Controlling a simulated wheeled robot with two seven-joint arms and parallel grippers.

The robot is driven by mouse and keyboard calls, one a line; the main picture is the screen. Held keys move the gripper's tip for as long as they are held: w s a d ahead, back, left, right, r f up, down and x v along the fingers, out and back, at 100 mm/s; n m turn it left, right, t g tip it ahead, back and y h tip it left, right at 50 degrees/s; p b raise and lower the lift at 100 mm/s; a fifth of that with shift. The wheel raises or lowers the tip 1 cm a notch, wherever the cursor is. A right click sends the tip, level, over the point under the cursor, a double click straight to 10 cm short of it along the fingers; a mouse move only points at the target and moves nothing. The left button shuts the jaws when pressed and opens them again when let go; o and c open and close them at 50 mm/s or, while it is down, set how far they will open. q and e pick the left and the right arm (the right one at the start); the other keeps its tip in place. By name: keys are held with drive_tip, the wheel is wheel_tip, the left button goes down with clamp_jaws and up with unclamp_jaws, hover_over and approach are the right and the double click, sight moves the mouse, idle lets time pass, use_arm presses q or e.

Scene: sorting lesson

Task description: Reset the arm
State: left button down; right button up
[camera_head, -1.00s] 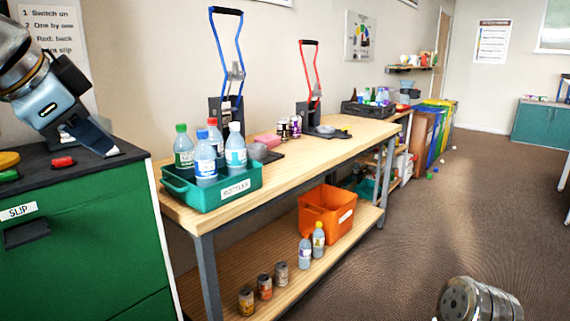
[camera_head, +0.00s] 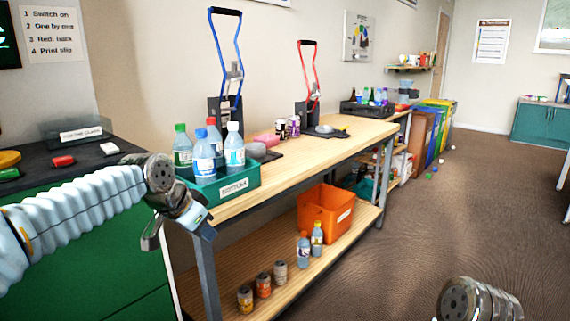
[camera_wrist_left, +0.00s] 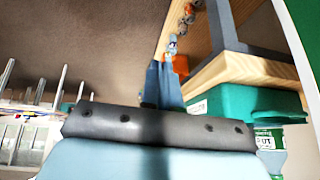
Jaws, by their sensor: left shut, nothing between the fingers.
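My left arm comes in from the left over the green cabinet's front edge. My left gripper (camera_head: 206,231) is shut and empty, with its fingers tilted down in front of the bench's near end, below the green bottle crate. In the left wrist view the blue-grey fingers (camera_wrist_left: 162,82) are together, with nothing between them. The crate (camera_wrist_left: 228,100) and bench end are close beside them. My right arm shows only as a metallic joint (camera_head: 478,301) at the bottom edge. Its gripper is not visible.
The green crate (camera_head: 240,187) holds several bottles on the wooden bench (camera_head: 290,175). An orange bin (camera_head: 325,210), bottles and cans stand on the lower shelf. The green cabinet (camera_head: 95,260) is at the left. The floor (camera_head: 430,220) right of the bench is open.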

use_arm(q)
drive_tip(key=s+d+f+n+g, duration=0.1)
drive_tip(key=d+f, duration=0.1)
drive_tip(key=f, duration=0.8)
drive_tip(key=s+d+f+n+g+h, duration=0.1)
drive_tip(key=s+d+f+n, duration=0.1)
drive_tip(key=f, duration=0.8)
drive_tip(key=s+d+f+n+g, duration=0.1)
drive_tip(key=d+f, duration=0.1)
drive_tip(key=f, duration=0.8)
drive_tip(key=s+f+n+g, duration=0.2)
drive_tip(key=s+f+n, duration=0.3)
drive_tip(key=s+f, duration=1.4)
drive_tip(key=s, duration=0.4)
drive_tip(key=shift+d+f, duration=0.15)
drive_tip(key=shift+d, duration=0.2)
drive_tip(key=shift+a, duration=0.1)
